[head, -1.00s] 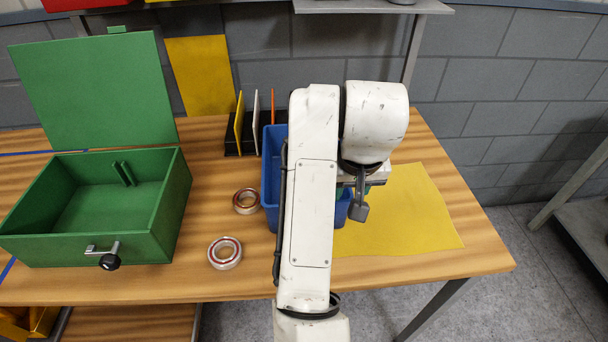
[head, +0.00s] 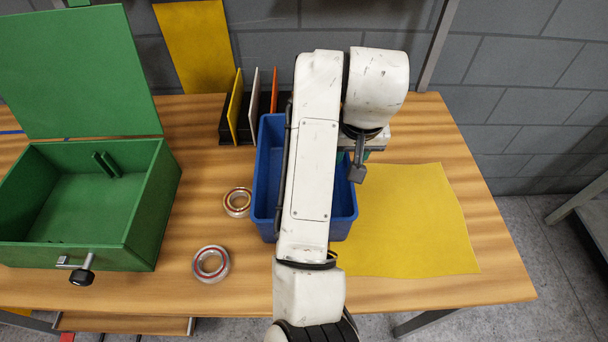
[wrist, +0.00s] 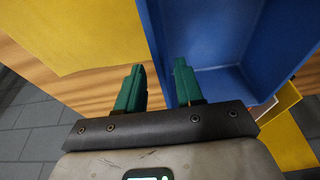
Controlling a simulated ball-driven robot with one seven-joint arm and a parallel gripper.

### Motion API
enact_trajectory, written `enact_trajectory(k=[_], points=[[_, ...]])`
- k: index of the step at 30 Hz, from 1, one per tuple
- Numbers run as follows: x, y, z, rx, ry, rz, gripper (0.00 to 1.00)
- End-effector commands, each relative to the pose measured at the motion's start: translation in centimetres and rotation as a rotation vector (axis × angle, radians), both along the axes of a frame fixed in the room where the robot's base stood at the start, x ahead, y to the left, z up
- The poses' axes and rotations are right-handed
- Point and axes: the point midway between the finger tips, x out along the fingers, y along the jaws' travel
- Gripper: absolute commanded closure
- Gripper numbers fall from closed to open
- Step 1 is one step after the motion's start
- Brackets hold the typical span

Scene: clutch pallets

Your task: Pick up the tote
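The tote is an open blue bin (head: 265,185) standing on the wooden table. My arm crosses in front of it in the head view and hides much of its middle and right side. In the wrist view the tote (wrist: 215,35) fills the upper right. My gripper (wrist: 158,72) has two green fingers spread apart with nothing held between them. I cannot tell how far down the fingers are. In the head view my gripper is mostly hidden.
A green box (head: 140,225) with raised lid stands at the left. Two bearing rings (head: 237,202) (head: 211,264) lie left of the tote. A dark rack (head: 240,132) of upright plates stands behind it. A flat yellow sheet (head: 420,225) covers the table's right.

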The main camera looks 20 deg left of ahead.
Motion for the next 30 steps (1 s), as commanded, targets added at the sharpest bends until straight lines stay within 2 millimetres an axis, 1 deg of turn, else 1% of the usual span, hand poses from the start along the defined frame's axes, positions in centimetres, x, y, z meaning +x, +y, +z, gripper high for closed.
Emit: enact_trajectory(k=[1, 3, 8, 11, 15, 18, 21, 27, 30], points=[[0.1, 0.1, -0.7, -0.001, 0.002, 0.001, 0.64], [0.3, 0.1, -1.3, 0.001, 0.001, 0.0, 0.64], [0.5, 0.2, -2.2, 0.0, 0.001, 0.001, 0.64], [0.5, 0.3, -3.4, 0.0, 0.003, 0.001, 0.64], [0.8, 0.6, -5.4, 0.0, 0.003, 0.001, 0.64], [1.1, 0.6, -6.4, 0.0, 0.001, 0.001, 0.64], [1.3, 0.7, -6.9, 0.001, -0.001, 0.0, 0.64], [1.3, 0.7, -7.0, 0.001, -0.001, 0.0, 0.64], [1.3, 0.7, -6.9, 0.001, -0.001, 0.0, 0.72]])
